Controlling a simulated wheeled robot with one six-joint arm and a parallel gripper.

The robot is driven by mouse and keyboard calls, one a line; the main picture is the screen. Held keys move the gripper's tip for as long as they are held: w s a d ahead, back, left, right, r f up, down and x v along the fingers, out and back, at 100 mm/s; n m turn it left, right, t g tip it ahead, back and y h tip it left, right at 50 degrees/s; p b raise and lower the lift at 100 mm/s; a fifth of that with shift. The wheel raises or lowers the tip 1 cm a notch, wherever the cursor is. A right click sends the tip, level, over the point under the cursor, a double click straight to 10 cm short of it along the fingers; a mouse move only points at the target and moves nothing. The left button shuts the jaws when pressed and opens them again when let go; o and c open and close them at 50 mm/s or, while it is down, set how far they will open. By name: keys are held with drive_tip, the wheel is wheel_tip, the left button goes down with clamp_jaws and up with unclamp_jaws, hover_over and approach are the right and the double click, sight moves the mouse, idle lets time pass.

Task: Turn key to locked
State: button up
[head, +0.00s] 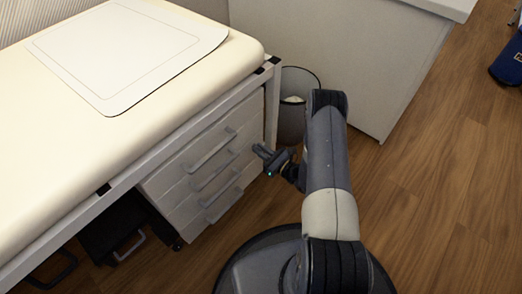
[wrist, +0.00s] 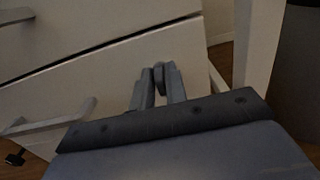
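The white drawer cabinet (head: 210,180) stands under the padded table in the head view, its drawer fronts shut. My gripper (head: 263,152) is at the upper right of its front. In the wrist view, the two fingertips of my gripper (wrist: 160,76) close in from both sides on a small grey piece, which looks like the key (wrist: 159,73). It is in front of a pale drawer front (wrist: 110,80). The fingers seem to touch it. The lock face and the angle of the key are hidden or too dark to read.
Bar handles (wrist: 160,27) stick out from the drawers near my gripper. A grey bin (head: 298,120) stands behind my arm, beside a white counter (head: 345,60). The padded table (head: 60,130) overhangs the cabinet.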

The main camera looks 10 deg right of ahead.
clamp_jaws()
drive_tip(key=shift+f+m, duration=0.1)
drive_tip(key=shift+m, duration=0.2)
drive_tip(key=m+b, duration=0.2)
drive_tip(key=m, duration=0.1)
drive_tip(key=shift+m, duration=0.3)
drive_tip(key=m+b, duration=0.1)
drive_tip(key=m, duration=0.3)
drive_tip(key=shift+d+m, duration=0.15)
drive_tip(key=shift+m, duration=0.15)
drive_tip(key=m+b, duration=0.1)
drive_tip(key=m, duration=0.3)
drive_tip(key=shift+f, duration=0.1)
drive_tip(key=m, duration=0.5)
drive_tip(key=shift+w, duration=0.1)
drive_tip(key=shift+o, duration=2)
unclamp_jaws()
